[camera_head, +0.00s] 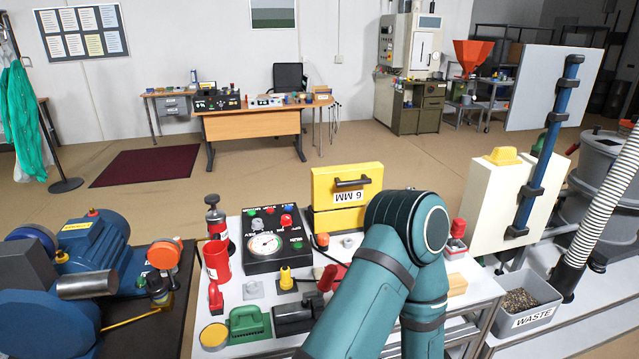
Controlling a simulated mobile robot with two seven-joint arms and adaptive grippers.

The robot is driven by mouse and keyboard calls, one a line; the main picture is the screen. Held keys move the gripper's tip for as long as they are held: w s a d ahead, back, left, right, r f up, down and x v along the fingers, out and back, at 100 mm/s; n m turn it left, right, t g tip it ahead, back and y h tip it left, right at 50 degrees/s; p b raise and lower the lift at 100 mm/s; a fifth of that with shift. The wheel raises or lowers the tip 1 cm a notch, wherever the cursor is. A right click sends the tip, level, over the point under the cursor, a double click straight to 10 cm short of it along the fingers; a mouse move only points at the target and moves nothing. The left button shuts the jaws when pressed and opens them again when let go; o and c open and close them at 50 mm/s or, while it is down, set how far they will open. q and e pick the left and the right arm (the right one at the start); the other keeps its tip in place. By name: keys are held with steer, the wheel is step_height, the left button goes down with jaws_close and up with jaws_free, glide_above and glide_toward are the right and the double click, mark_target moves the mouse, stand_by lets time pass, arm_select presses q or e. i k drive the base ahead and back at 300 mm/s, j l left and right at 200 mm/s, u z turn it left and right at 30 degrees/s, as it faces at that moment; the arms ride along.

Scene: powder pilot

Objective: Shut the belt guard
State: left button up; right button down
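A blue motor (92,243) stands on a dark base at the left, with a grey cylinder (88,285) in front of it. A large rounded blue cover (50,325) at the lower left may be the belt guard; the frame edge cuts it off, so I cannot tell whether it is open or shut. A thin yellow bar (130,320) lies to its right. One teal arm of mine rises from the bottom and bends back down at centre right; its gripper is not visible. No arm comes in from the left, and my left gripper is not in view.
A white bench holds a gauge panel (267,240), a yellow 6 MM box (345,193), a red cylinder (217,261) and a green block (249,322). A grey WASTE bin (520,302) stands at the right. The floor behind is mostly clear.

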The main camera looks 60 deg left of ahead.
mark_target(337, 186)
steer(key=i+l+u, duration=0.1)
steer(key=u, duration=0.35)
steer(key=i+l+u, duration=0.15)
steer(key=u, duration=0.35)
steer(key=i+l+u, duration=0.1)
steer(key=u, duration=0.35)
steer(key=l, duration=0.1)
